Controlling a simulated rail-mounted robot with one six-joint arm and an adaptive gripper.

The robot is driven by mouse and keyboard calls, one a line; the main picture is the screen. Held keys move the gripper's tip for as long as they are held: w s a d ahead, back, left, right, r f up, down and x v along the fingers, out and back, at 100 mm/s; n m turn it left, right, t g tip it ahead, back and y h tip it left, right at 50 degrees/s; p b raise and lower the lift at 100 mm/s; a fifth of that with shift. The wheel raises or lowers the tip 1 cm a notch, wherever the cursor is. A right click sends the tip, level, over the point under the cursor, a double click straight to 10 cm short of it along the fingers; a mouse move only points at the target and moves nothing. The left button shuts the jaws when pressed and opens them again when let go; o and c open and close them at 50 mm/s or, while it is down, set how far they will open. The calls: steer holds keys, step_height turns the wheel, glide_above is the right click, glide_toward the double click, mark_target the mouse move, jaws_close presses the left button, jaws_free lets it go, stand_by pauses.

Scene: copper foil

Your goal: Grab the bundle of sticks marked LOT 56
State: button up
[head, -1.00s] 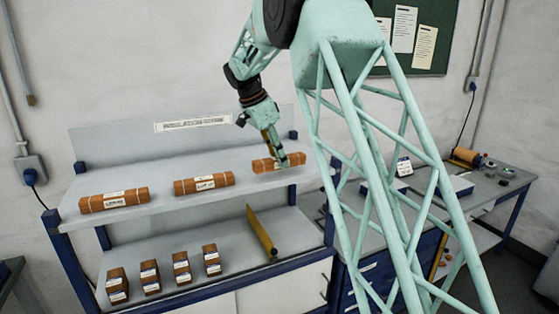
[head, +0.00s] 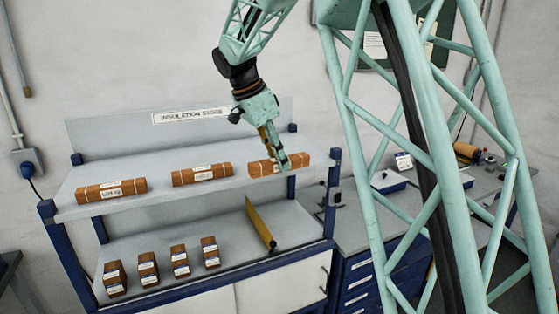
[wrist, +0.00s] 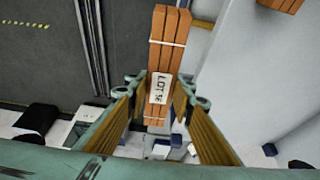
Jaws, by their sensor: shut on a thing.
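My gripper (head: 281,166) is shut on a bundle of orange-brown sticks (head: 300,158) at the right end of the upper shelf, near its front edge. In the wrist view the bundle (wrist: 163,50) lies between the two fingers of my gripper (wrist: 160,100), tied with pale bands. Its white label reads LOT 5 and a last digit that looks like 6. The fingers cover part of the bundle in the head view. It appears clear of the shelf surface, though the gap is hard to judge.
Two similar bundles lie on the upper shelf (head: 150,205), one at left (head: 110,190) and one in the middle (head: 203,175). A workbench (head: 350,225) is at right.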

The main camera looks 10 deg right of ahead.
steer(key=shift+s+a+r, duration=0.1)
steer(key=shift+s, duration=0.45)
stand_by(0.4)
